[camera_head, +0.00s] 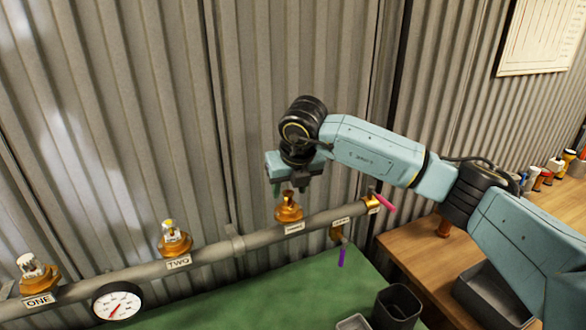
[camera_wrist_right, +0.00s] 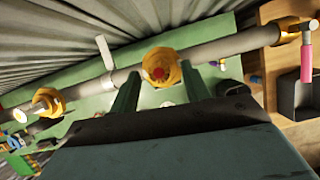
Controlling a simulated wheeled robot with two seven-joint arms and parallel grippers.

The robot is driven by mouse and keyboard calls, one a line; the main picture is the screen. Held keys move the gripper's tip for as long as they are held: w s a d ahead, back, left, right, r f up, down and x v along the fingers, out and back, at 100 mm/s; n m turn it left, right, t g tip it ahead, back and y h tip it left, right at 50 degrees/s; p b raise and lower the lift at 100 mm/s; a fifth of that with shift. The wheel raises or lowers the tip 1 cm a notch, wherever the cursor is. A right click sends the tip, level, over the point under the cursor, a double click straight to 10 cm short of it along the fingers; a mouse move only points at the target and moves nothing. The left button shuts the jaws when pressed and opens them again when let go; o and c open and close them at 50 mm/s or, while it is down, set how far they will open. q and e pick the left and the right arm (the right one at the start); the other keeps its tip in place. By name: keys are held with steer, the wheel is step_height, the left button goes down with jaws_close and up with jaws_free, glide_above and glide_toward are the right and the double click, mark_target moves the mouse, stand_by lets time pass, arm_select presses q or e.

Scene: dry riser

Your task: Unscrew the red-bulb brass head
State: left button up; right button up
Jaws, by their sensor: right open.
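The red-bulb brass head (camera_head: 288,209) stands upright on the grey pipe (camera_head: 212,251), the third head from the left. In the right wrist view the red-bulb brass head (camera_wrist_right: 160,68) shows its red centre end-on. My right gripper (camera_head: 289,188) points down just above it in the head view, with its fingers apart. In the wrist view the two green fingers of my right gripper (camera_wrist_right: 160,88) lie to either side of the head, with gaps visible. Whether the fingertips reach down around it I cannot tell. My left gripper is not in view.
Brass heads stand at labels ONE (camera_head: 37,276) and TWO (camera_head: 174,240). A gauge (camera_head: 117,301) hangs at the pipe's left. A purple lever (camera_head: 342,257) and a pink lever (camera_head: 383,202) are right of the red-bulb head. A dark bin (camera_head: 397,305) stands below; corrugated wall behind.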

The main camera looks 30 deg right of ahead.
mark_target(288, 201)
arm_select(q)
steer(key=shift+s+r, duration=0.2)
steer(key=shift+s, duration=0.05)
arm_select(e)
steer(key=shift+x, duration=1.2)
jaws_close()
steer(key=shift+f+n+y+b, duration=0.1)
steer(key=shift+n+y+b, duration=0.25)
steer(key=shift+n, duration=0.35)
steer(key=n+y+b, duration=0.1)
steer(key=n, duration=0.2)
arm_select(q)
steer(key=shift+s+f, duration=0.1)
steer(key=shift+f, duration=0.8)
arm_select(e)
steer(key=shift+n+y, duration=0.25)
steer(key=shift+n, duration=0.45)
